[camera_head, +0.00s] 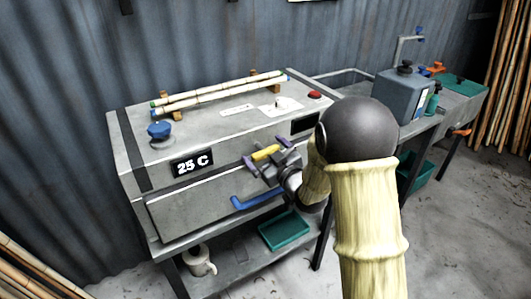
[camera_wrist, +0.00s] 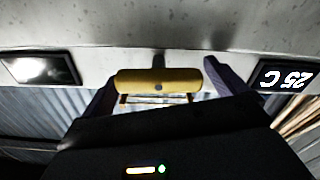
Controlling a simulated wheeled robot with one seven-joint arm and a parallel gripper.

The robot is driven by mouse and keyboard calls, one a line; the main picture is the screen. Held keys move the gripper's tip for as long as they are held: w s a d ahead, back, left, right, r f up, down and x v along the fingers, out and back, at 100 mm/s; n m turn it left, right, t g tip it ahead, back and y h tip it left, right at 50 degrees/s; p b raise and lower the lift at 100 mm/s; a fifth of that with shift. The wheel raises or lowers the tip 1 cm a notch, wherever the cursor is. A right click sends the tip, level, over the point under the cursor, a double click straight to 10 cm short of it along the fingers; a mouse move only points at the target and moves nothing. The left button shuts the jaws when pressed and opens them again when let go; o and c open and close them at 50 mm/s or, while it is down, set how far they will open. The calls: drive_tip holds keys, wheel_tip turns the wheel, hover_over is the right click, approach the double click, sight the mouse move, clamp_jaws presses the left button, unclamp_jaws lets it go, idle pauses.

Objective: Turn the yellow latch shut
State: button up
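The yellow latch (camera_head: 266,153) is on the upper front of the grey steam box, above the blue handle (camera_head: 257,199). It lies lengthwise across the gap between my fingers. My gripper (camera_head: 264,152) is open, with one purple finger by each end of the latch. In the wrist view my gripper (camera_wrist: 161,76) has its fingers wide apart, very near the latch ends; I cannot tell whether they touch.
The grey box (camera_head: 215,140) bears a blue knob (camera_head: 159,131), a "25 C" display (camera_head: 192,163), a red button (camera_head: 314,95) and bamboo poles (camera_head: 220,93) on top. A green tray (camera_head: 285,231) and a pale jug (camera_head: 199,260) stand on the lower shelf. A bench with a sink is at right.

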drive_tip(key=b+v, duration=1.2)
drive_tip(key=v, duration=0.5)
idle(0.3)
drive_tip(key=shift+s+d, duration=0.15)
